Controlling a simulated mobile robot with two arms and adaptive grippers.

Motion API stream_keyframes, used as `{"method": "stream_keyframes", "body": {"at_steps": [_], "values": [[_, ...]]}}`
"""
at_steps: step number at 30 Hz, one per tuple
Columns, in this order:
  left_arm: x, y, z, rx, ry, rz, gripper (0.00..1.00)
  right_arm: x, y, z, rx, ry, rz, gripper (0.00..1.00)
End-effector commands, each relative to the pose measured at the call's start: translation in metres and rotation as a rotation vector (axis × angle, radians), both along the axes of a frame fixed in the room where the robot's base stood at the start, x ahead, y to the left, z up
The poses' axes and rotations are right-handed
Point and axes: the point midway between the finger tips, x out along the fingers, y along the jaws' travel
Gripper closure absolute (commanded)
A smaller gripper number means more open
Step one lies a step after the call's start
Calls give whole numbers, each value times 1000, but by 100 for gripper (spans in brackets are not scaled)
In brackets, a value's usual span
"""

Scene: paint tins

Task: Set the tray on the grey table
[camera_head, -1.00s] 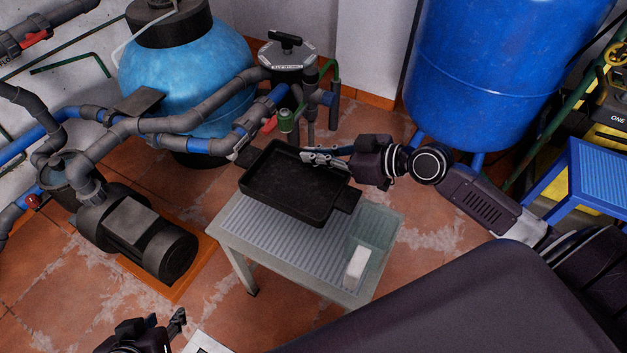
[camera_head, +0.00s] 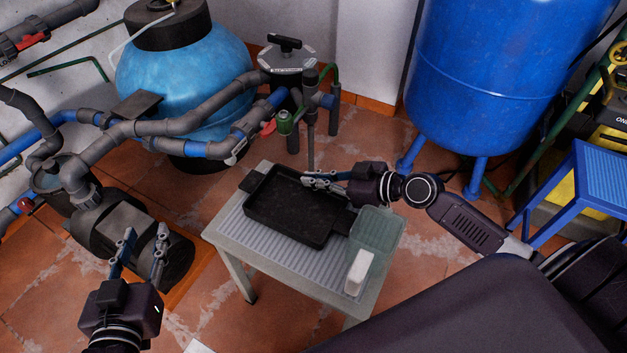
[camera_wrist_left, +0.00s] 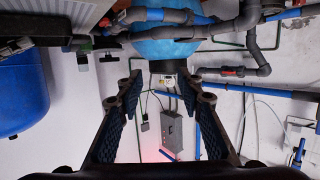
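The black tray (camera_head: 290,211) lies level over the ribbed top of the grey table (camera_head: 226,229), with a handle at each end. It looks to be on the tabletop or just above it; I cannot tell if a thin gap remains. My right gripper (camera_head: 312,180) reaches in from the right and is shut on the tray's far rim. My left gripper (camera_head: 142,252) is at the lower left, open and empty, apart from the table. Its spread fingers also show in the left wrist view (camera_wrist_left: 165,85), with nothing between them.
A white block (camera_head: 359,272) and a pale green see-through bin (camera_head: 378,238) are at the table's right end. A dark pump (camera_head: 130,215) stands left of the table, near my left gripper. Pipes and a light-blue tank (camera_head: 190,75) are behind. A blue step stool (camera_head: 590,185) is at right.

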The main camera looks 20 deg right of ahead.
Motion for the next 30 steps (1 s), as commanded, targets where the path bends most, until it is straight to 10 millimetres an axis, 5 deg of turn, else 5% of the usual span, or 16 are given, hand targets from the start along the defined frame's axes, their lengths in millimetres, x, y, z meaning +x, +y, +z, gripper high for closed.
{"method": "stream_keyframes", "body": {"at_steps": [23,28,30], "values": [[5,-2,15,-16,-71,-3,66,0,0,-3,1,-2,0,100],[5,-3,16,-18,-73,-3,66,0,0,-3,-1,-1,0,78],[5,-3,16,-18,-73,-4,66,0,0,-3,-1,-1,0,78]]}}
